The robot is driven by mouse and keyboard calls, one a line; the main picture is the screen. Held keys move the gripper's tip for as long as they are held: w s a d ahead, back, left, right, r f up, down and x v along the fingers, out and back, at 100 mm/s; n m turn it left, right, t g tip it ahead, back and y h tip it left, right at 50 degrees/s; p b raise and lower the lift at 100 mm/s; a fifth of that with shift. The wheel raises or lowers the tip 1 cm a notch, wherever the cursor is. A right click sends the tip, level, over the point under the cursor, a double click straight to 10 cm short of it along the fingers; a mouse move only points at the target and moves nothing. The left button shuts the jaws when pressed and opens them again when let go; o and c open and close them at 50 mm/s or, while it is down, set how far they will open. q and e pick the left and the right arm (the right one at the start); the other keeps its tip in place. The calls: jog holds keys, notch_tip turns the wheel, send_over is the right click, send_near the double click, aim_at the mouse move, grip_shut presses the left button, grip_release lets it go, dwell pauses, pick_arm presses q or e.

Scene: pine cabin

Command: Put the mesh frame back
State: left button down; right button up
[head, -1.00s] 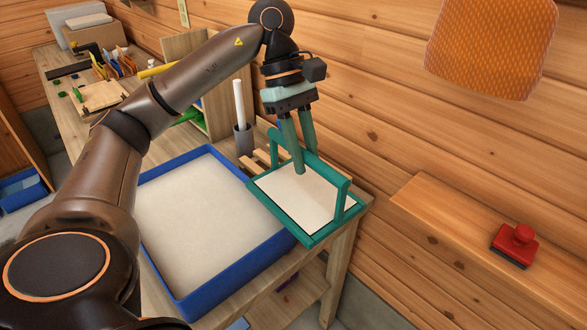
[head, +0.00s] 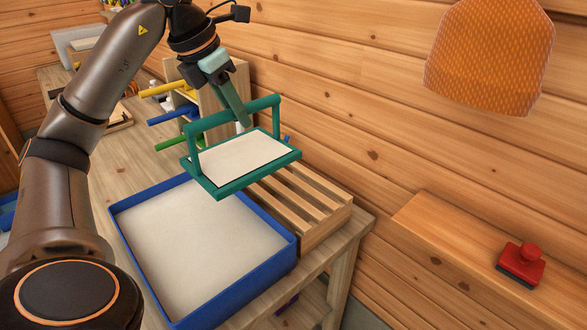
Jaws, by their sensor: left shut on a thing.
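The mesh frame (head: 228,188) is a green rectangular frame with a pale sheet inside and a tall green handle bar across it. My left gripper (head: 243,122) is shut on the handle bar from above. It holds the frame in the air, over the back right of the blue tray and the slatted wooden rack. The blue tray (head: 262,275) lies on the bench and holds a pale, flat fill. The slatted wooden rack (head: 327,212) stands right of the tray, with its top slats partly hidden by the frame. My right gripper is not in view.
A wooden holder (head: 172,72) with yellow, blue and green handles stands behind the frame. The wooden bench (head: 95,178) has clear room left of the tray. A red stamp-like tool (head: 521,264) sits on a ledge at right. An orange textured panel (head: 489,57) is at upper right.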

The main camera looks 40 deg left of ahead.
pick_arm(q)
jog(key=p, duration=0.1)
send_over(271, 144)
notch_tip(271, 144, down, 3)
jog(key=shift+r, duration=0.15)
jog(key=w+x, duration=0.1)
jog(key=x, duration=1)
jog(key=shift+w+d+r, duration=0.15)
jog(key=shift+w+r, duration=0.05)
jog(key=shift+w, duration=0.1)
jog(key=shift+f, duration=0.15)
jog(key=c, duration=0.7)
grip_release()
jog(key=v, duration=0.6)
jog(key=p+v, duration=0.1)
jog(key=v, duration=0.5)
